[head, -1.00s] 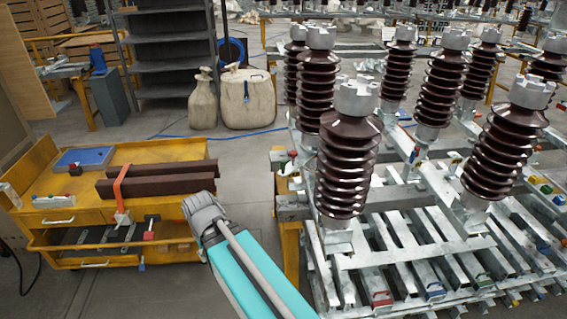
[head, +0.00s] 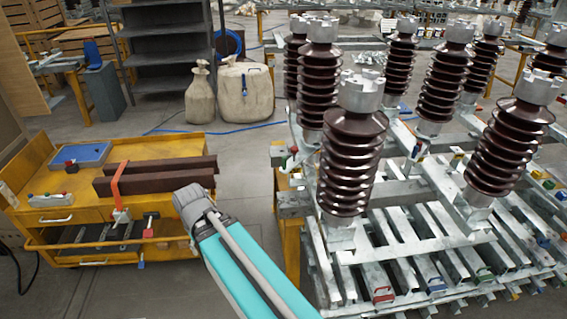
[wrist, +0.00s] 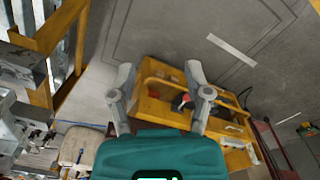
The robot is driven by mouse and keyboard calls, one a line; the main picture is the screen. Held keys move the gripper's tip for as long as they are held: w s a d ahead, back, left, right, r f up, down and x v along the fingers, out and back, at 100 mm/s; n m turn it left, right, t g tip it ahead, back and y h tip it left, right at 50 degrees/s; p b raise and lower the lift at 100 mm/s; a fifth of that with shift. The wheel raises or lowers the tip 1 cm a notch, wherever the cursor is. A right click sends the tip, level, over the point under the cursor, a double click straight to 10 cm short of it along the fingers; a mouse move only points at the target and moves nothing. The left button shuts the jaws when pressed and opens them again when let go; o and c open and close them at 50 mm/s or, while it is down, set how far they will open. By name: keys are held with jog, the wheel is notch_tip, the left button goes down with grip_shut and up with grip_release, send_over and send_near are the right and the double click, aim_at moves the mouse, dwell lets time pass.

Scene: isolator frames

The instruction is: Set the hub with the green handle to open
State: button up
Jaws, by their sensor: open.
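Small metal fittings with coloured handles sit on the ends of the steel beams at the right in the head view. One fitting with a green handle (head: 485,274) is at the lower right, beside a blue-handled one (head: 437,285) and a red-handled one (head: 382,294). Another small green part (head: 284,169) shows at the frame's left edge. I cannot tell which is the named hub, or its setting. My gripper (wrist: 160,72) is open and empty in the wrist view, with the yellow cart beyond its fingers. In the head view my arm end is left of the frame, apart from the fittings.
A yellow cart (head: 60,218) with brown beams (head: 155,178) and a blue tray (head: 82,153) stands at the left. Tall brown insulators (head: 350,160) rise from the steel frame. Sacks (head: 245,95) and grey shelves (head: 165,55) are behind.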

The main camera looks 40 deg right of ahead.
jog(key=w+d+r+m+p, duration=0.2)
jog(key=w+d+r+p, duration=0.2)
jog(key=w+d, duration=0.45)
notch_tip(320, 180, up, 9)
jog(key=m+p, duration=0.6)
jog(key=p, duration=0.3)
send_over(284, 162)
jog(key=w, duration=0.1)
jog(key=shift+d, duration=0.4)
notch_tip(284, 162, down, 14)
jog(key=b, duration=1.4)
jog(key=shift+r, duration=0.15)
grip_shut()
